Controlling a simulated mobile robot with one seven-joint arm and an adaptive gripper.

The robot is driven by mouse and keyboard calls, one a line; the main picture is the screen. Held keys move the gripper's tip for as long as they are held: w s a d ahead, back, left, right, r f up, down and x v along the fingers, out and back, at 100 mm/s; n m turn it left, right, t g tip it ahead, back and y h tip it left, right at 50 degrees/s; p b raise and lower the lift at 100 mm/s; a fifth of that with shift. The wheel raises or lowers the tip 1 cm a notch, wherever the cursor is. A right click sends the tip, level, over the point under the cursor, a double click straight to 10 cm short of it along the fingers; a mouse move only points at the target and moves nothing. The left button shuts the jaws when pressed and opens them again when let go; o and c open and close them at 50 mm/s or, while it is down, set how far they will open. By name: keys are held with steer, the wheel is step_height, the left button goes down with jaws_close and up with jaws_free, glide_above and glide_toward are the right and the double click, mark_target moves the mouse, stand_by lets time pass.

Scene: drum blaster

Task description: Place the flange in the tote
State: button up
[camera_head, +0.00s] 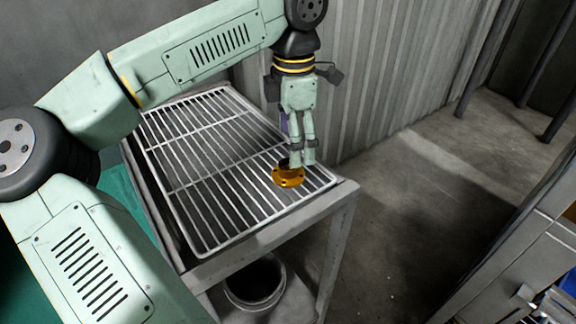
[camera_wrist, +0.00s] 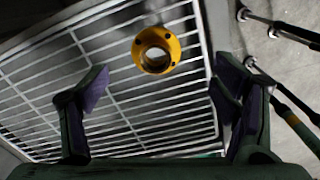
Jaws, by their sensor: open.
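The flange (camera_head: 288,177) is a yellow-orange ring with bolt holes and a raised collar. It rests on the wire rack (camera_head: 213,246) near the rack's right front corner. In the wrist view the flange (camera_wrist: 156,50) lies beyond the fingertips, between the two fingers and a little right of the middle. My gripper (camera_head: 301,160) points down just above and behind the flange in the head view. In the wrist view my gripper (camera_wrist: 158,88) is open and empty, its fingers wide apart. No tote can be made out for certain.
The rack sits on a metal stand (camera_head: 340,215) with a dark round bucket (camera_head: 255,283) beneath it. A corrugated metal wall (camera_head: 375,70) rises close behind. Concrete floor (camera_head: 420,220) lies clear to the right. A grey cabinet or cart (camera_head: 530,255) stands at lower right.

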mark_target(288, 164)
steer(key=shift+f, duration=0.85)
steer(key=f+p, duration=0.1)
steer(key=f, duration=0.1)
steer(key=a+f+p, duration=0.1)
steer(key=f, duration=0.1)
steer(key=shift+w+f, duration=0.1)
steer(key=shift+w, duration=0.05)
steer(key=shift+d+f, duration=0.1)
steer(key=shift+f, duration=0.5)
steer(key=shift+c, duration=0.5)
steer(key=shift+r, duration=0.1)
steer(key=c, duration=1.6)
steer(key=shift+c, duration=0.2)
